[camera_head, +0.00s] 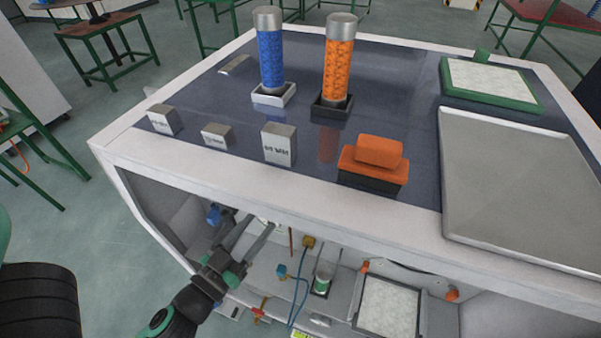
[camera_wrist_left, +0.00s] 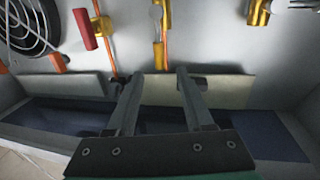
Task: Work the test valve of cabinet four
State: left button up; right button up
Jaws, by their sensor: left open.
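My left gripper (camera_head: 260,221) reaches into the open front of the white cabinet (camera_head: 130,165), below its top. Its two fingers are apart with nothing between them. In the left wrist view the open gripper (camera_wrist_left: 159,74) points at the inner wall, just below a brass fitting (camera_wrist_left: 160,55) on a copper-coloured pipe. A red handle (camera_wrist_left: 86,29) is up and to the left. More brass fittings (camera_wrist_left: 259,11) are at the upper right. No label shows which of these is the test valve. My right gripper is not in view.
A fan grille (camera_wrist_left: 30,25) is at the left of the wrist view. Blue (camera_head: 270,60) and orange (camera_head: 338,65) columns stand on the cabinet top. Lower inside are a blue hose (camera_head: 300,295) and a framed pale panel (camera_head: 388,308). The cabinet's front edge overhangs the gripper.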

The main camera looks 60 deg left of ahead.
pick_arm(q)
jog(key=p+x, duration=0.3)
jog(key=x, duration=0.8)
jog(key=shift+w+p, duration=0.2)
jog(key=shift+p, duration=0.2)
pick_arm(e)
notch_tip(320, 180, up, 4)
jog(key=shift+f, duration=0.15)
pick_arm(q)
jog(key=shift+a, duration=0.1)
grip_shut()
dwell(0.5)
